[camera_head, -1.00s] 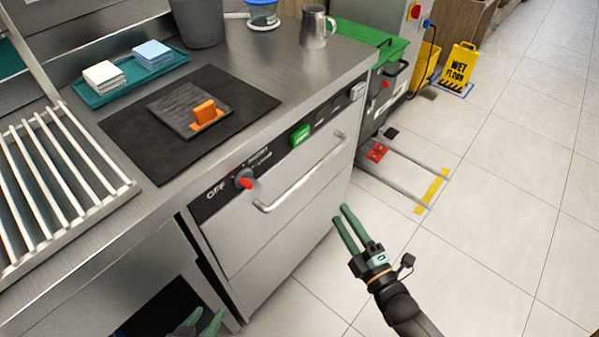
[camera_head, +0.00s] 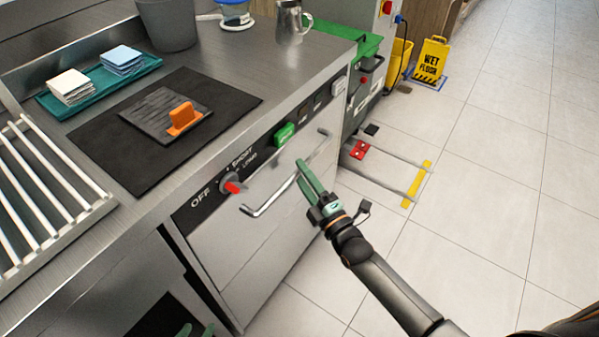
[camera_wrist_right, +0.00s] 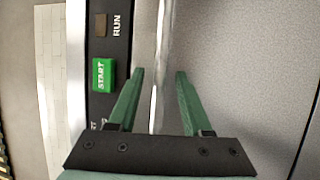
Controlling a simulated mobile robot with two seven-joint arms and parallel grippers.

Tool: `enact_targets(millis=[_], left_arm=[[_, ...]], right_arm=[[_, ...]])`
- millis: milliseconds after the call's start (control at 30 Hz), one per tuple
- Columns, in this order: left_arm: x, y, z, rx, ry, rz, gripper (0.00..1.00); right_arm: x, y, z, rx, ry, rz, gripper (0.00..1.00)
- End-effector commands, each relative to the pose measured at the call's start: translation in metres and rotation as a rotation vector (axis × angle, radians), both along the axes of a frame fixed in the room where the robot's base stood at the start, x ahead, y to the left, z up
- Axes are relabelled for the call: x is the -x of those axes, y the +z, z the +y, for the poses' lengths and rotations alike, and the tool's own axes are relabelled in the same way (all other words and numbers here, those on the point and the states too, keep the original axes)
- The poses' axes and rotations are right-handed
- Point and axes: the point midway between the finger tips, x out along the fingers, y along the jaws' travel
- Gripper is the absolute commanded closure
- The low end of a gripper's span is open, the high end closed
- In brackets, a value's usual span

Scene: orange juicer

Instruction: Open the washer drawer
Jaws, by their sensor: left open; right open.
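The washer drawer (camera_head: 232,255) is a grey steel front under the counter, shut flush with its cabinet. Its bar handle (camera_head: 263,205) runs across the top of the front, below a black control strip. My right gripper (camera_head: 303,170) is open at the right half of the handle. In the right wrist view, the bar (camera_wrist_right: 160,60) runs between the two green fingers (camera_wrist_right: 158,75), with a gap on each side. My left gripper (camera_head: 195,329) is open low at the bottom edge, mostly cut off, left of the drawer front.
The control strip has a red-tipped knob (camera_head: 231,186) and a green start button (camera_head: 284,133). On the counter are a black mat (camera_head: 130,160), a teal tray (camera_head: 95,100) and a metal jug (camera_head: 288,22). The tiled floor (camera_head: 480,220) in front is clear.

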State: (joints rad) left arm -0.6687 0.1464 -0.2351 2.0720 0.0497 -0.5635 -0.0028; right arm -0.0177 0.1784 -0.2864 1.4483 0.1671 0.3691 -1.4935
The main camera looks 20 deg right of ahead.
Motion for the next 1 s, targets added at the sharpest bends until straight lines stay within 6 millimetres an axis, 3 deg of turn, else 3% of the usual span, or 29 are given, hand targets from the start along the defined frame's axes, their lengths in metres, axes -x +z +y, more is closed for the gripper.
enact_targets(millis=[133,467,900,1000], left_arm=[[-0.0010,-0.0009,0.0011,-0.001,0.003,-0.003,0.50],[-0.0018,0.0002,0.0019,-0.001,0.005,-0.005,0.50],[-0.0030,0.0012,0.0021,-0.002,0.002,-0.010,0.50],[-0.0032,0.0012,0.0021,-0.004,0.000,-0.010,0.50]], right_arm=[[-0.0106,0.0020,0.0033,-0.001,0.000,-0.001,0.50],[-0.0128,0.0024,0.0040,-0.001,0.000,0.001,0.52],[-0.0126,0.0024,0.0037,-0.001,0.000,0.000,1.00],[-0.0125,0.0024,0.0036,-0.001,0.000,0.000,1.00]])
